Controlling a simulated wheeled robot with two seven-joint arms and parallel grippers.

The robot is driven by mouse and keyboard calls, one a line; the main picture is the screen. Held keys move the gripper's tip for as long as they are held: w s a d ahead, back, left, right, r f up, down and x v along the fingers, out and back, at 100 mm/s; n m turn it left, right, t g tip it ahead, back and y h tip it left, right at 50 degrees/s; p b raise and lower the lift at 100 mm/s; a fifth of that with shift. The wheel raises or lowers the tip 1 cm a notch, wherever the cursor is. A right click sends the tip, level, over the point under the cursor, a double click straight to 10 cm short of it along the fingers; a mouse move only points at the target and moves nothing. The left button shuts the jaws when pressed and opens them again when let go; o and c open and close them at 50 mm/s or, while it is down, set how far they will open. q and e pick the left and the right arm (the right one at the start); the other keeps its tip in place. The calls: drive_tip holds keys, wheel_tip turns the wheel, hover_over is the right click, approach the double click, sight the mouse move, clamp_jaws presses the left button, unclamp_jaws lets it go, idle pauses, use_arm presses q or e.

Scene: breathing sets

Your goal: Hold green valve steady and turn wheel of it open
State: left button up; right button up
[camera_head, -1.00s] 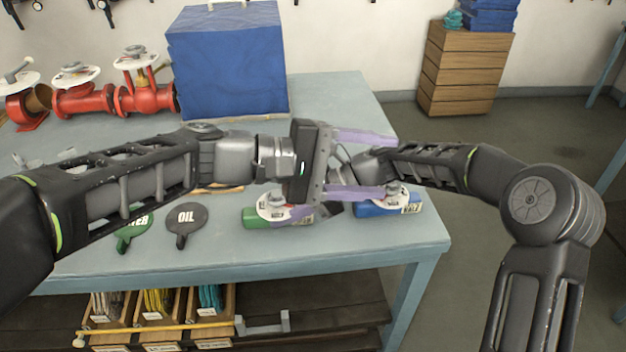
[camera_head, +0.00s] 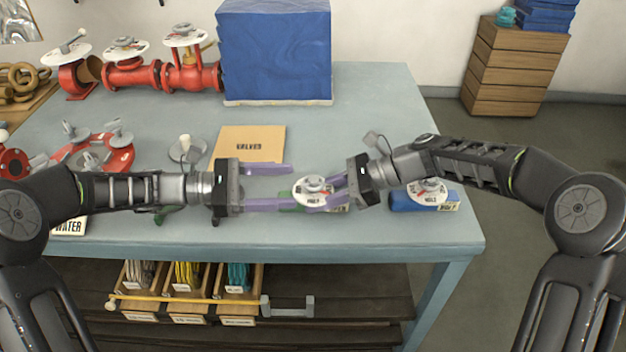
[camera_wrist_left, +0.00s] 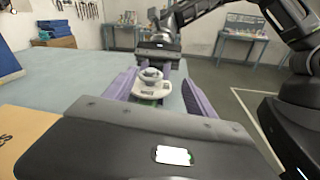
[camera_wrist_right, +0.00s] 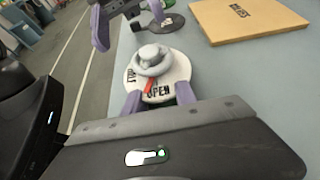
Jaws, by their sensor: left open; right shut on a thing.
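The green valve (camera_head: 290,203) lies near the table's front right, with a white round plate (camera_head: 325,192) and a grey wheel (camera_head: 315,184) on top. My right gripper (camera_head: 335,192) comes in from the right and is shut on the green valve. In the right wrist view, its fingers reach the valve beside the white plate (camera_wrist_right: 178,72), with a red mark by the wheel (camera_wrist_right: 152,60). My left gripper (camera_head: 290,187) is open to the left of the valve, its fingers spread and pointing at it. In the left wrist view, the wheel (camera_wrist_left: 151,76) appears between the spread fingers, apart from them.
A cardboard folder (camera_head: 248,145) lies behind my left gripper. A blue crate (camera_head: 274,50) and red valves (camera_head: 135,75) stand at the back.

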sight(313, 180)
use_arm(q)
drive_tip(key=a+n, duration=0.1)
drive_tip(key=a+f, duration=0.1)
drive_tip(key=a, duration=0.1)
drive_tip(key=a+n+t, duration=0.1)
drive_tip(key=a, duration=0.1)
drive_tip(key=shift+w+a+f+n+h, duration=0.2)
drive_tip(key=shift+n+h, duration=0.1)
drive_tip(key=shift+h, duration=0.1)
drive_tip(key=d, duration=0.4)
drive_tip(key=w+d, duration=0.1)
drive_tip(key=d, duration=0.3)
drive_tip(key=w+d, duration=0.1)
drive_tip(key=d, duration=0.3)
drive_tip(key=shift+w, duration=0.1)
drive_tip(key=shift+c, duration=0.4)
drive_tip(key=c, duration=1.3)
drive_tip(key=shift+r+n+t+y, duration=0.1)
drive_tip(key=shift+n+t+y, duration=0.35)
drive_tip(key=shift+n+t, duration=0.6)
drive_tip(key=shift+r+n+t+y, duration=0.1)
drive_tip(key=shift+n+t+y, duration=0.45)
drive_tip(key=shift+t, duration=0.9)
drive_tip(key=shift+f+n+t+y, duration=0.1)
drive_tip(key=shift+n+t+y, duration=0.3)
drive_tip(key=shift+n+t, duration=0.5)
